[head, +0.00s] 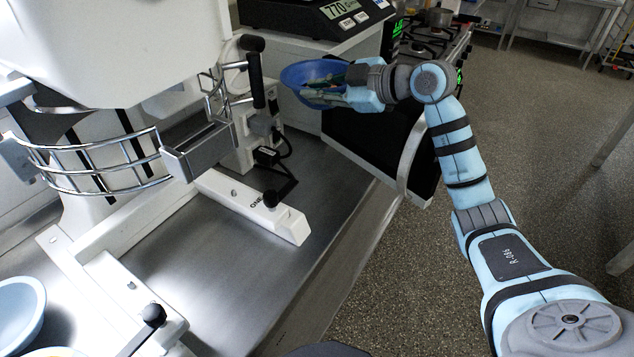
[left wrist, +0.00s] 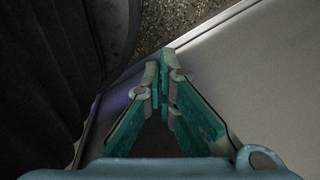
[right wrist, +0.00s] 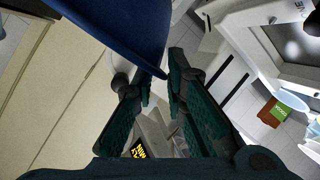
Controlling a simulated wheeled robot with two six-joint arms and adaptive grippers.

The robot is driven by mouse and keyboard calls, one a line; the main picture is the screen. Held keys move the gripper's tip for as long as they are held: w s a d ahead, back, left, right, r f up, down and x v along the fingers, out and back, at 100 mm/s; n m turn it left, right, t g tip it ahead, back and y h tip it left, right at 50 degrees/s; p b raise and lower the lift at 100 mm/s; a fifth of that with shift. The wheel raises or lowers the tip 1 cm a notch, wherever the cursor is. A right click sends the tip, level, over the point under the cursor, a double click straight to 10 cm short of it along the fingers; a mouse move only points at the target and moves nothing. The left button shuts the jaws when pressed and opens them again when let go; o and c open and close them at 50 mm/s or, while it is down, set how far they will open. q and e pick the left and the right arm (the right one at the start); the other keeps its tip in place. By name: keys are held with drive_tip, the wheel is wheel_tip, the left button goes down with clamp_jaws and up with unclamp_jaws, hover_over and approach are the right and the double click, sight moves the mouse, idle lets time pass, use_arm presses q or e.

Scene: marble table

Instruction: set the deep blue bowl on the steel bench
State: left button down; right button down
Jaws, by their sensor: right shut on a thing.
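The deep blue bowl (head: 308,75) is held in the air at the top middle of the head view, tilted, with its inside partly facing me. It also fills the upper left of the right wrist view (right wrist: 125,22). My right gripper (head: 343,88) is shut on its rim; its fingers (right wrist: 160,85) also show in the right wrist view, partly hidden by the bowl. The steel bench (head: 225,265) lies below and left of the bowl. My left gripper (left wrist: 164,75) shows only in the left wrist view, with fingertips together and nothing visible between them.
A large white mixer-like machine (head: 110,50) stands on the bench, with a wire guard (head: 95,165) and white feet (head: 255,208). A scale (head: 315,15) stands behind the bowl. A pale blue dish (head: 18,312) is at the lower left. The bench's front middle is bare.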

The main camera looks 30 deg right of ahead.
wheel_tip(320, 180, down, 26)
drive_tip(key=b, duration=0.7)
drive_tip(key=shift+r+b, duration=0.1)
drive_tip(key=shift+b, duration=0.2)
drive_tip(key=c, duration=1.6)
unclamp_jaws()
drive_tip(key=shift+d+r, duration=0.1)
drive_tip(key=p+v, duration=0.3)
drive_tip(key=v, duration=0.9)
drive_tip(key=shift+p, duration=0.3)
